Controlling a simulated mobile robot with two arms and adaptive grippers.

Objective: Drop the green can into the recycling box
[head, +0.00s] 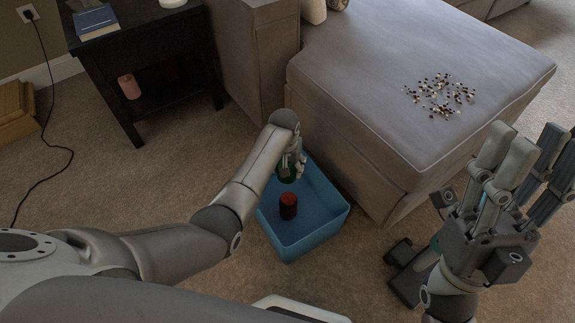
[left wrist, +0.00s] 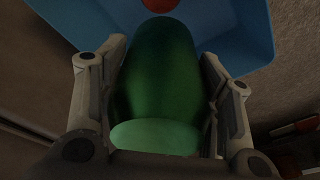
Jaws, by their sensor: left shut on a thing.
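The green can (head: 287,175) is in my left gripper (head: 291,167), over the back part of the blue recycling box (head: 323,228). In the left wrist view the green can (left wrist: 160,85) fills the space between both fingers of my left gripper (left wrist: 160,95), which is shut on it. The blue box (left wrist: 240,30) shows beyond the can. A dark red can (head: 289,205) stands inside the box, and part of it shows at the top of the left wrist view (left wrist: 160,4). My right gripper (head: 525,155) is open and empty at the right.
A grey sofa chaise (head: 385,85) with scattered small dark and white pieces (head: 440,95) stands right behind the box. A black side table (head: 150,50) holds a blue book (head: 97,22) on top and a pink candle (head: 129,86) below. Carpet (head: 180,180) is open left of the box.

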